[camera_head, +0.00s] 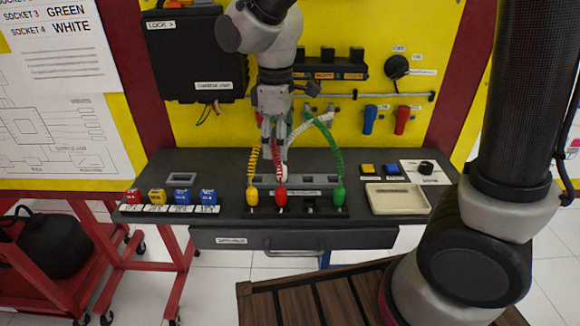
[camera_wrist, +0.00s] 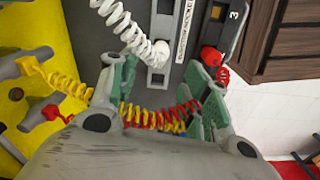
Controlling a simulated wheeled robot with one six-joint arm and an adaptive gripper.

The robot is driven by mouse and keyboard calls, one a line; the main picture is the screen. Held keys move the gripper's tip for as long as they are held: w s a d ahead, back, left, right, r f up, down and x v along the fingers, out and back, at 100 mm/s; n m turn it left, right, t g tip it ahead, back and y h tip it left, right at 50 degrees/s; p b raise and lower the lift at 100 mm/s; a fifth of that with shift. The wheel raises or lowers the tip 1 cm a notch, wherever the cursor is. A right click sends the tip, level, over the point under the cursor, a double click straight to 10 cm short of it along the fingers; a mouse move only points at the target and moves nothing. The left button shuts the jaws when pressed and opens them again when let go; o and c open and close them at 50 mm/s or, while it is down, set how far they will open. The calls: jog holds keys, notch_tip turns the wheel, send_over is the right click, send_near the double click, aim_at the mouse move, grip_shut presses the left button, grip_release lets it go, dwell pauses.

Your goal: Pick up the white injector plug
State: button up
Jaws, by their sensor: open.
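The white injector plug (camera_wrist: 160,52) shows in the wrist view just beyond and between my fingertips, with its white coiled cable (camera_wrist: 119,20) running up and left. In the head view the white plug (camera_head: 284,169) is small and partly hidden behind the red cable. My gripper (camera_wrist: 164,72) is open, with green finger pads on both sides and nothing clearly held. In the head view my gripper (camera_head: 276,138) points down above the rear of the bench, close to the coiled cables. I cannot tell whether the fingers touch the plug.
Yellow (camera_head: 252,195), red (camera_head: 281,196) and green (camera_head: 338,195) plugs stand in the front socket row. Red and yellow coils cross close to my fingers. A beige tray (camera_head: 397,211) lies at the right. Small coloured blocks (camera_head: 157,196) stand at the left.

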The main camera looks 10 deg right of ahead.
aim_at(282, 165)
jog(key=shift+f, duration=0.45)
jog(key=f, duration=0.7)
jog(key=shift+s+d, duration=0.1)
jog(key=shift+d, duration=0.3)
jog(key=c, duration=1)
